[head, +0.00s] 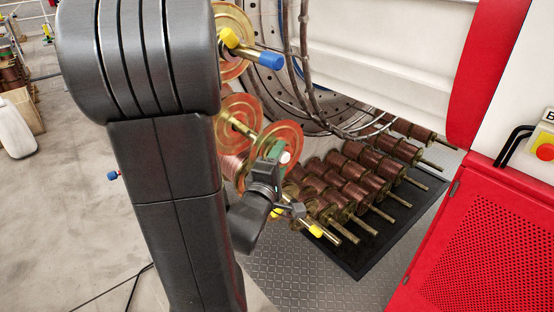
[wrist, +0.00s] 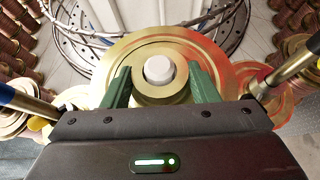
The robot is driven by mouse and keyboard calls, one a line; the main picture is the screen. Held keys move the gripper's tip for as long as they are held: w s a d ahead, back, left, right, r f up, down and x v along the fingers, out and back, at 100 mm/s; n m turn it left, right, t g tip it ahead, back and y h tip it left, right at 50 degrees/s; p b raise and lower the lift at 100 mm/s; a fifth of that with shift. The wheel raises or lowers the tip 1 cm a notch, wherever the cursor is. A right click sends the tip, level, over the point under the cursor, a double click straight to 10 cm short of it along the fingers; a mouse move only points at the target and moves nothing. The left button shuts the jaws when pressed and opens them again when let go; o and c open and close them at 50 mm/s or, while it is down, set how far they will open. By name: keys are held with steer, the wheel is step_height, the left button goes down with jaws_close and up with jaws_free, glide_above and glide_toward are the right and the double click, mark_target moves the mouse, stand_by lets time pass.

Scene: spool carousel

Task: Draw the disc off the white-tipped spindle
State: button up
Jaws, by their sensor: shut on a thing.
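The white-tipped spindle (wrist: 159,70) points at the wrist camera, its white end cap in the middle of a gold hub. The disc (wrist: 112,65), gold with an orange-red tint, spreads behind the hub. My gripper (wrist: 160,78) has its green fingers on the left and right sides of the hub, shut on it. In the head view the white tip (head: 285,157) shows beside my gripper (head: 276,152), and the orange-red disc (head: 287,134) stands just behind. The head view does not clearly show how far along the spindle the disc sits.
A blue-tipped spindle (head: 271,60) sticks out above, and a yellow-tipped one (head: 316,231) below. Copper spools (head: 350,180) lie in rows on a dark mat at the right. Cables (head: 305,80) hang before the carousel plate. A red cabinet (head: 470,230) stands at the right.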

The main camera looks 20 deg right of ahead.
steer(key=s+d+b, duration=0.1)
steer(key=s+d, duration=0.1)
steer(key=s, duration=0.4)
steer(key=shift+s+d, duration=0.15)
steer(key=shift+d, duration=0.05)
stand_by(0.6)
steer(key=shift+r, duration=0.1)
